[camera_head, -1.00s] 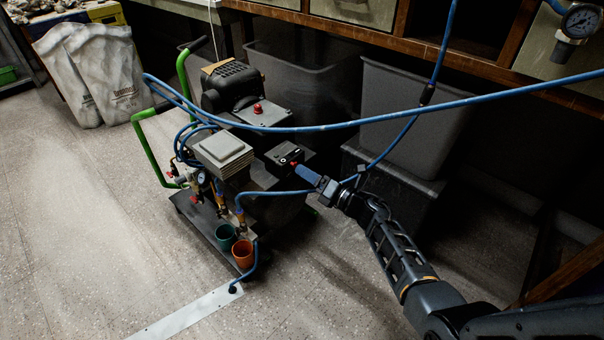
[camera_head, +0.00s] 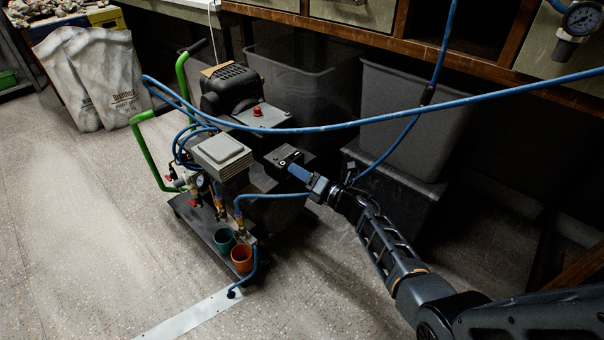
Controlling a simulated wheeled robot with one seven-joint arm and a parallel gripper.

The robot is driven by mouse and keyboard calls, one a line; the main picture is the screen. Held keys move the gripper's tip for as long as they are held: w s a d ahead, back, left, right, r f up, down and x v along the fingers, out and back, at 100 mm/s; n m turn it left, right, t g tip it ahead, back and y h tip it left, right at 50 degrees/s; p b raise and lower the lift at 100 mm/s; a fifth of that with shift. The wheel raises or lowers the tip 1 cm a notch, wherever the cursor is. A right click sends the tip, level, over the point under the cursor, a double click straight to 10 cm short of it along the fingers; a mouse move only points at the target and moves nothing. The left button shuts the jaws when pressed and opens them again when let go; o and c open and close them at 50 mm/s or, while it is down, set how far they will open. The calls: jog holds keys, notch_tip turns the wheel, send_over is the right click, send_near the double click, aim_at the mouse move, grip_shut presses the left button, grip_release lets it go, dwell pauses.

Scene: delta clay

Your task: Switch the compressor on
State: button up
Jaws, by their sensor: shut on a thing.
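The compressor is a wheeled unit with a black motor (camera_head: 231,88), a grey ribbed block (camera_head: 222,152) and green handles (camera_head: 150,160). A black switch box (camera_head: 287,155) sits on its right side. My gripper (camera_head: 292,170) reaches in from the right, its blue fingers against the front of this box. It is shut on the box's small red knob, which the fingers now hide. I cannot tell which way the knob is turned. Another red knob (camera_head: 257,111) stands on a grey plate on top of the compressor, apart from my gripper.
A blue hose (camera_head: 400,113) hangs across the view above my gripper, and another runs close beside my wrist. Dark grey bins (camera_head: 412,110) stand behind, under a wooden bench (camera_head: 480,65). Green and orange cups (camera_head: 242,257) sit at the compressor's front. Floor at left is clear.

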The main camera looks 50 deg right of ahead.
jog(key=c, duration=0.3)
jog(key=shift+m, duration=0.3)
jog(key=shift+d+r+m+p, duration=0.2)
jog(key=shift+m+p, duration=0.75)
jog(key=shift+m, duration=1.6)
jog(key=shift+d+f+m+p, duration=0.1)
jog(key=shift+d+m+p, duration=0.55)
jog(key=shift+m, duration=1.95)
jog(key=shift+a+r+m+p, duration=0.1)
jog(key=shift+m+p, duration=1.1)
jog(key=shift+m, duration=1.35)
jog(key=shift+f, duration=0.1)
jog(key=o, duration=1.1)
jog(key=shift+c, duration=0.2)
